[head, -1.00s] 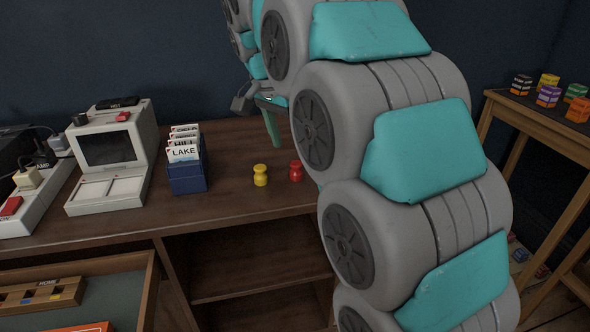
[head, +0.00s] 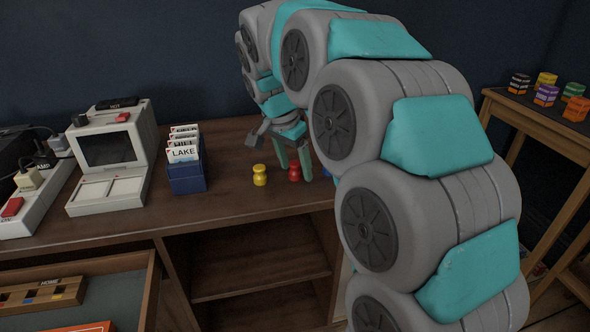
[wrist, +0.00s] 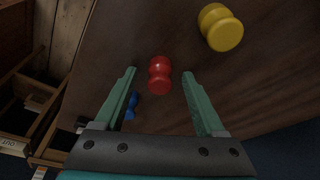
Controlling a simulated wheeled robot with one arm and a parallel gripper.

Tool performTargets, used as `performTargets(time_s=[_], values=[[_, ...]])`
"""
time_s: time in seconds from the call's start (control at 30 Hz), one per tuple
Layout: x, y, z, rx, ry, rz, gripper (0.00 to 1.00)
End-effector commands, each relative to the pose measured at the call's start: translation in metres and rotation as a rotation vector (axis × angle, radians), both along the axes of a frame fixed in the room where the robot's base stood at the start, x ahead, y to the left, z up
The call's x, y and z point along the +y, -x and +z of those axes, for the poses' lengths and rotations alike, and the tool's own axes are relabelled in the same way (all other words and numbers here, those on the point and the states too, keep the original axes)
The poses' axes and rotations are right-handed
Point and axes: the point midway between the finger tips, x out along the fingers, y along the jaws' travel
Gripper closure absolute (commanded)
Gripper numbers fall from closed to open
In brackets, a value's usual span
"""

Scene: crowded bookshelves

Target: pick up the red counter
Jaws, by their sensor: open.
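The red counter (head: 294,172) stands upright on the wooden desk, just right of the yellow counter (head: 260,175). In the wrist view the red counter (wrist: 159,75) lies ahead of and between the fingertips of my gripper (wrist: 158,72). The fingers are spread wide with nothing held, and neither finger visibly touches the counter. In the head view my gripper (head: 295,172) points down at the red counter, with a finger on each side of it in the picture. A blue counter (wrist: 131,105) shows beside the left finger, partly hidden by it.
The yellow counter (wrist: 221,28) is close by at upper right in the wrist view. A blue card box (head: 188,178) and a small terminal (head: 108,150) stand farther left on the desk. A side table (head: 540,120) with colored blocks is at right. Desk space in front of the counters is clear.

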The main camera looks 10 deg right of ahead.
Motion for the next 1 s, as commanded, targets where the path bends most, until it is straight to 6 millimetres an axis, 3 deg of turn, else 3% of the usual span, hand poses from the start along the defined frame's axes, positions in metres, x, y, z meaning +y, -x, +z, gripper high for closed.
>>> performTargets(time_s=[0.2,0.83,1.0], values=[[-0.0001,-0.0001,-0.0008,0.0,0.0,0.0,0.29],[-0.0001,0.0,-0.0006,0.0,0.0,0.0,1.0],[-0.0001,0.0001,-0.0005,0.0,0.0,0.0,1.0]])
